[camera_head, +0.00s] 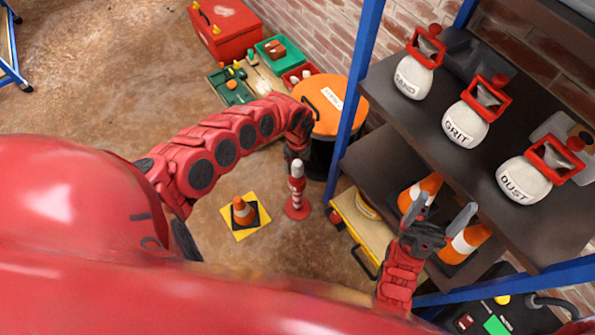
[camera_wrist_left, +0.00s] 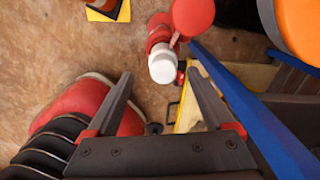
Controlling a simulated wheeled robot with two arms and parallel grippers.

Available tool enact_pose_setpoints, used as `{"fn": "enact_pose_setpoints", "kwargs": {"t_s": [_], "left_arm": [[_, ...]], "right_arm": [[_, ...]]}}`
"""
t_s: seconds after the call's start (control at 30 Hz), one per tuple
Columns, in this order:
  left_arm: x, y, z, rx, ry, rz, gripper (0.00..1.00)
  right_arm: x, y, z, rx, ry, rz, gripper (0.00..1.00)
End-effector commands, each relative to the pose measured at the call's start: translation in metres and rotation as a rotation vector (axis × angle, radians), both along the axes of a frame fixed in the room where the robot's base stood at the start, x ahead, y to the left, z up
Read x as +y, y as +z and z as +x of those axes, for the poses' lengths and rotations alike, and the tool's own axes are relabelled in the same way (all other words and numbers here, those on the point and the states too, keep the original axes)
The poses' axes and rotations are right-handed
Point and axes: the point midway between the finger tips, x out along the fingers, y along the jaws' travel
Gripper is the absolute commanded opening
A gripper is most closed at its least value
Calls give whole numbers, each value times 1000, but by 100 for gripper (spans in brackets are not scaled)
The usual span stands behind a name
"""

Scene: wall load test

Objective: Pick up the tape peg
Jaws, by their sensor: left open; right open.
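A red and white striped post (camera_head: 297,188), which looks like the tape peg, stands upright on a round red base on the floor. In the left wrist view its white end (camera_wrist_left: 163,68) lies just beyond the fingertips, roughly between them. A round red piece (camera_wrist_left: 193,17) shows close beside it. My left gripper (camera_head: 293,158) hangs just above or beside the post in the head view; the exact gap is hard to tell. Its fingers (camera_wrist_left: 160,80) are open with nothing between them. My right gripper (camera_head: 438,208) is open and empty in front of the shelf.
A small cone (camera_head: 242,212) stands on a yellow-edged mat left of the post. A blue-framed shelf (camera_head: 430,135) holds labelled bags and cones. An orange-topped drum (camera_head: 335,102) stands behind the post. A yellow-edged tray (camera_head: 362,228) is right of it.

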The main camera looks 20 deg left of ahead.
Motion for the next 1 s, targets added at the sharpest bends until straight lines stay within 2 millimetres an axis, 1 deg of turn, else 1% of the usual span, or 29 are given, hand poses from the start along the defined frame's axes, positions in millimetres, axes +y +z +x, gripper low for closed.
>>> {"fn": "enact_pose_setpoints", "kwargs": {"t_s": [0.17,0.4,0.5,0.6,0.8,0.83,0.87,1.0], "left_arm": [[-2,-11,3,-4,2,-5,87],[0,-42,5,0,3,-2,87],[0,-51,6,-2,2,-2,87],[2,-54,5,-1,1,0,87],[2,-54,5,-2,0,1,87],[2,-54,5,-2,0,1,85],[2,-54,5,-1,0,0,80],[2,-54,5,-1,1,0,55]], "right_arm": [[0,-5,0,0,0,0,83],[0,-19,0,0,0,0,83],[0,-23,0,0,0,0,83],[0,-24,0,0,0,0,83],[0,-23,0,0,0,0,83],[0,-23,0,0,0,0,83],[0,-23,0,0,0,0,83],[0,-23,0,0,0,0,83]]}}
